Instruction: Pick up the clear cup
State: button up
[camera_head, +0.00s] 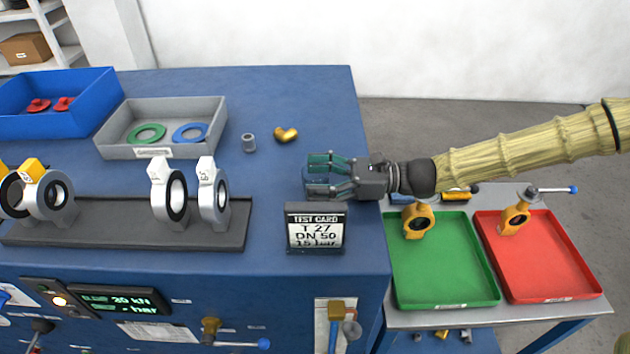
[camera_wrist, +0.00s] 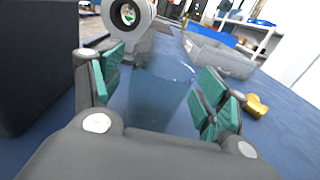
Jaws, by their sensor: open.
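The clear cup (camera_wrist: 152,100) is see-through and faintly blue, and stands upright on the blue bench top in the wrist view. It is between the two green-padded fingers of my gripper (camera_wrist: 160,82), with visible gaps beside it. In the head view my gripper (camera_head: 313,175) lies low over the right part of the bench, its fingers open and pointing left. The cup is hard to make out there, seen only as a faint shape between the fingers.
A black test card stand (camera_head: 316,230) is close in front of the gripper. A grey tray with rings (camera_head: 163,151), a small grey cylinder (camera_head: 248,142) and a brass elbow (camera_head: 286,134) lie further back. Valves stand on a dark rack (camera_head: 120,236) at left.

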jog(key=shift+s+a+r, duration=0.1)
jog(key=shift+a, duration=0.05)
jog(key=c, duration=1)
jog(key=shift+c, duration=0.2)
jog(key=shift+r, duration=0.1)
